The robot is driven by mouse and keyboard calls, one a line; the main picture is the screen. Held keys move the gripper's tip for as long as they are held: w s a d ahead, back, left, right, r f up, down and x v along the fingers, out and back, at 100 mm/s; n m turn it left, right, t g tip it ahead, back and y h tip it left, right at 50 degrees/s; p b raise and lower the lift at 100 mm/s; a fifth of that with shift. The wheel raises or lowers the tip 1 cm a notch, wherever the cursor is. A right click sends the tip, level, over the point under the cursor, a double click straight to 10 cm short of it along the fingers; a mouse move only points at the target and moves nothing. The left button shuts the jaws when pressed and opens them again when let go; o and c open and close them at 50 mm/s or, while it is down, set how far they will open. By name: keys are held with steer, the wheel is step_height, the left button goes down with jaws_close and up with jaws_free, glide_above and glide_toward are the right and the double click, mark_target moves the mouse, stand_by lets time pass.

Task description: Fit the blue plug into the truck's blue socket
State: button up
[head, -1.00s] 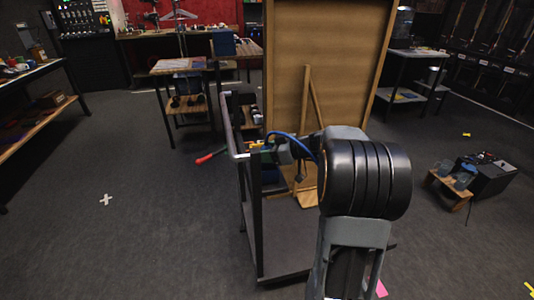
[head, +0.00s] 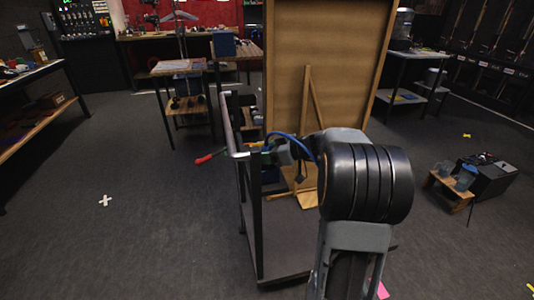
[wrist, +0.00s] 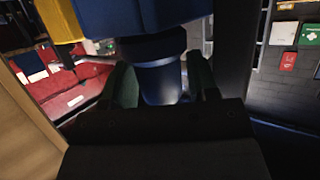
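The blue plug (wrist: 160,78) is a dark blue cylinder between my gripper's fingers (wrist: 165,85) in the wrist view. The fingers lie on both sides of it, and I take them as shut on it. Its far end meets or overlaps a bright blue block, seemingly the blue socket (wrist: 175,10); how deep it sits is hidden. A yellow block (wrist: 60,18) is beside it on the left. In the head view my gripper is mostly hidden by my arm, at the truck's black frame (head: 254,215). A blue cable (head: 288,136) arches there.
A low wooden stand (head: 450,190) is on the floor at right. The floor at left is open.

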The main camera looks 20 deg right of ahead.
steer(key=shift+o, duration=1.3)
steer(key=shift+s, duration=0.1)
steer(key=v, duration=1.3)
steer(key=shift+s+d+r, duration=0.15)
steer(key=shift+s+d, duration=0.05)
steer(key=shift+d, duration=0.1)
